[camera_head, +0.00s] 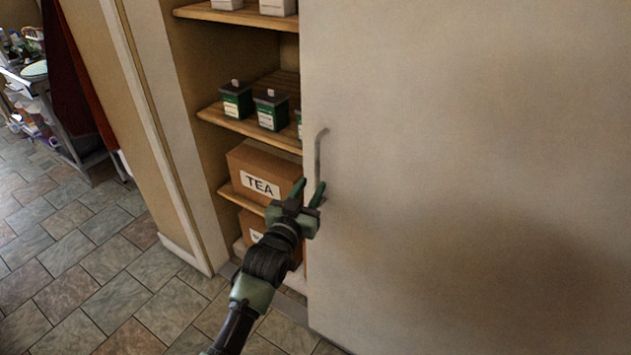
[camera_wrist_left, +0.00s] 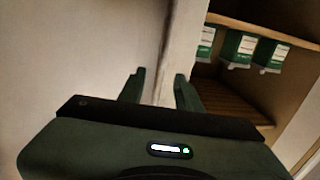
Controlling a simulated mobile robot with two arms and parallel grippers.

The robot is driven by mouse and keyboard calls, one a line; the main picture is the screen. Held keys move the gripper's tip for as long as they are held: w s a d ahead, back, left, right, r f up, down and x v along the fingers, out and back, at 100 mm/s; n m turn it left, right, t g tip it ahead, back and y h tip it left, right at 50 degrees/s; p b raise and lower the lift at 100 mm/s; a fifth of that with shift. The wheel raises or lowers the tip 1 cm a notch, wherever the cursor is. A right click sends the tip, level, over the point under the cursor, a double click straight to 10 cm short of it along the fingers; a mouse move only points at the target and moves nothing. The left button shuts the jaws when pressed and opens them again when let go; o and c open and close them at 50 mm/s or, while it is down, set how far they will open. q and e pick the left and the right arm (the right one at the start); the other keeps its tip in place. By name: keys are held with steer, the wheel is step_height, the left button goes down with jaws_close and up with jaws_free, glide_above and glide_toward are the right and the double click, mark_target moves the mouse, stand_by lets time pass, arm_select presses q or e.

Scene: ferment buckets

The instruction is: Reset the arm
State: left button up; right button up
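My left gripper (camera_head: 308,192) reaches up from the bottom of the head view, at the lower end of a metal door handle (camera_head: 319,152). Its two fingers are spread apart, with nothing seen between them. In the left wrist view the open fingers (camera_wrist_left: 160,88) point at the edge of the pale sliding door (camera_wrist_left: 75,60). I cannot tell whether a finger touches the handle or the door. My right gripper is in neither view.
The large pale door (camera_head: 470,170) covers the right side. Left of it, open shelves (camera_head: 215,113) hold green tins (camera_head: 270,110) and a cardboard TEA box (camera_head: 262,172). A cart (camera_head: 65,130) stands far left. Tiled floor (camera_head: 90,270) is clear at lower left.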

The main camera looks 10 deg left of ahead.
arm_select(q)
steer(key=shift+s+a, duration=0.15)
steer(key=shift+s, duration=1)
steer(key=s+f+g, duration=0.2)
steer(key=f, duration=0.8)
steer(key=s+f+g, duration=0.2)
steer(key=f, duration=0.7)
steer(key=s+a+f+g+y, duration=0.1)
steer(key=s+f+g, duration=0.2)
steer(key=s+f, duration=0.6)
steer(key=s+a+f+g, duration=0.2)
steer(key=s+f, duration=0.3)
steer(key=f, duration=0.7)
steer(key=s+a+f+g, duration=0.2)
steer(key=s+f, duration=0.4)
steer(key=s, duration=0.6)
steer(key=s+a+f+g+y, duration=0.1)
steer(key=s+f, duration=0.5)
steer(key=s, duration=0.7)
steer(key=s+a+f+g, duration=0.3)
steer(key=s+f, duration=0.3)
steer(key=s, duration=0.6)
steer(key=shift+s+m+g+y, duration=0.3)
steer(key=shift+s+g+y, duration=0.1)
steer(key=shift+g, duration=0.5)
steer(key=shift+w+a+f, duration=0.1)
